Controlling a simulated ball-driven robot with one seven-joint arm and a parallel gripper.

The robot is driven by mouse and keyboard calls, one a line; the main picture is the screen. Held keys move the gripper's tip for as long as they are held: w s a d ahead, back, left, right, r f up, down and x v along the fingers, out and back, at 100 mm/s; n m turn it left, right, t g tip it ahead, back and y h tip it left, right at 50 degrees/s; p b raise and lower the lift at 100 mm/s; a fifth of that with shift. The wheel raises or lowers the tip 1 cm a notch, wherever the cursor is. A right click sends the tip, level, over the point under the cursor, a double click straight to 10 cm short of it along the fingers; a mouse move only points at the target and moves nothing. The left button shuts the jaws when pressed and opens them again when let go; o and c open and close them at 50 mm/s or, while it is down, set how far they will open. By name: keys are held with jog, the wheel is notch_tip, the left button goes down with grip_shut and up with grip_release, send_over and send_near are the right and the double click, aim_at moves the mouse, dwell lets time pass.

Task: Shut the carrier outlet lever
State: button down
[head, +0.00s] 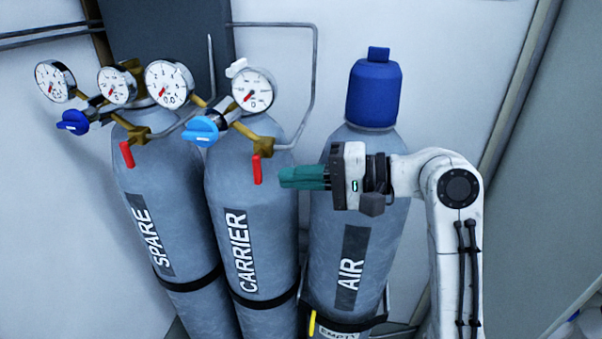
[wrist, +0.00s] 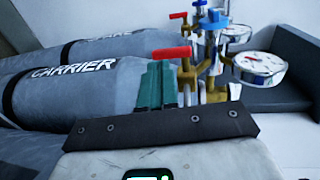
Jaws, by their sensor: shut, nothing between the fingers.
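The carrier outlet lever (head: 257,169) is red and hangs down from a brass valve (head: 263,147) on the CARRIER cylinder (head: 228,190). In the wrist view, which is turned sideways, the lever (wrist: 171,52) points from the brass valve along the cylinder's body. My gripper (head: 283,177) is shut and empty, with green fingers pointing left. Its tips are a short way right of the lever in the head view, with a gap between. The fingers (wrist: 156,84) also show in the wrist view, with the lever beyond their tips.
The SPARE cylinder (head: 165,185) has a similar red lever (head: 127,155) farther left. Gauges (head: 252,90), a light-blue knob (head: 200,131) and grey pipes crowd above the levers. The AIR cylinder (head: 340,225), with a blue cap (head: 374,93), stands behind my gripper.

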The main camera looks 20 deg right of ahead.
jog(key=r+b+v, duration=0.1)
jog(key=b+v, duration=0.1)
jog(key=v, duration=0.9)
jog(key=shift+w, duration=0.1)
jog(key=s+a+f+n+g+h, duration=0.1)
jog(key=s+a+f+h, duration=0.2)
jog(key=f, duration=1.2)
jog(key=s+f+g+h, duration=0.2)
jog(key=s+f+h, duration=0.15)
jog(key=f, duration=1.15)
jog(key=s+d+f+n+g+h, duration=0.2)
jog(key=s+f, duration=0.4)
jog(key=s, duration=0.4)
jog(key=s+d+f+n+g+h, duration=0.2)
jog(key=s+f+h, duration=0.3)
jog(key=s, duration=0.5)
jog(key=shift+f+n+g, duration=0.8)
jog(key=shift+f, duration=0.05)
